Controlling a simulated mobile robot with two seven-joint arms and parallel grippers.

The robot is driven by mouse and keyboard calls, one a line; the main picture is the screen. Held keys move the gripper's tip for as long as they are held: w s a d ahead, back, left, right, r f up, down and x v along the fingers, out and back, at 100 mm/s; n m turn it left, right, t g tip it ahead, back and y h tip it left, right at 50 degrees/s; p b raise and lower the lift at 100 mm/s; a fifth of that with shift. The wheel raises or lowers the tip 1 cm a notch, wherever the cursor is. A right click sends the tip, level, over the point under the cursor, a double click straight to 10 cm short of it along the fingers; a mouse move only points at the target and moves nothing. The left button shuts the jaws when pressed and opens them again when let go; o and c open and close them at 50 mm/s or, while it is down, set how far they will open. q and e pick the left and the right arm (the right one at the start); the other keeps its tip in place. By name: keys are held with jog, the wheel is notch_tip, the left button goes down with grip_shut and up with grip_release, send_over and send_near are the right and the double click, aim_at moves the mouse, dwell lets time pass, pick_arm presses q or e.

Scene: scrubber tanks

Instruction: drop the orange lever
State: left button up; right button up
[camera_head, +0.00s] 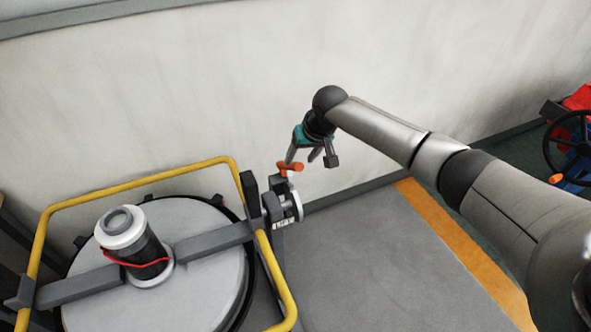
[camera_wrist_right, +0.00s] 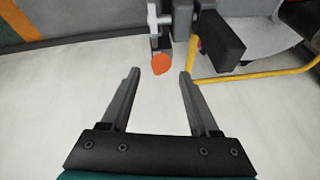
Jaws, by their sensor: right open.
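The orange lever (camera_head: 290,166) is a short orange handle on top of a grey valve fitting (camera_head: 283,200) beside the tank. In the right wrist view the lever's rounded orange end (camera_wrist_right: 161,63) shows just beyond the fingertips, near the middle of the gap. My right gripper (camera_head: 303,157) is open, above and beside the lever. In the right wrist view its two fingers (camera_wrist_right: 158,72) stand wide apart with nothing between them. Whether a finger touches the lever I cannot tell. My left gripper is not in view.
A round grey tank lid (camera_head: 205,285) with a cross bar and a black-and-white cylinder (camera_head: 140,245) stands at the left. A yellow rail (camera_head: 140,178) runs around it. A pale wall (camera_head: 200,90) is close behind. A black handwheel (camera_head: 575,145) is at the far right.

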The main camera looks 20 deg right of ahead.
jog(key=shift+b+x, duration=0.95)
jog(key=shift+x, duration=1.95)
jog(key=shift+c, duration=0.4)
grip_shut()
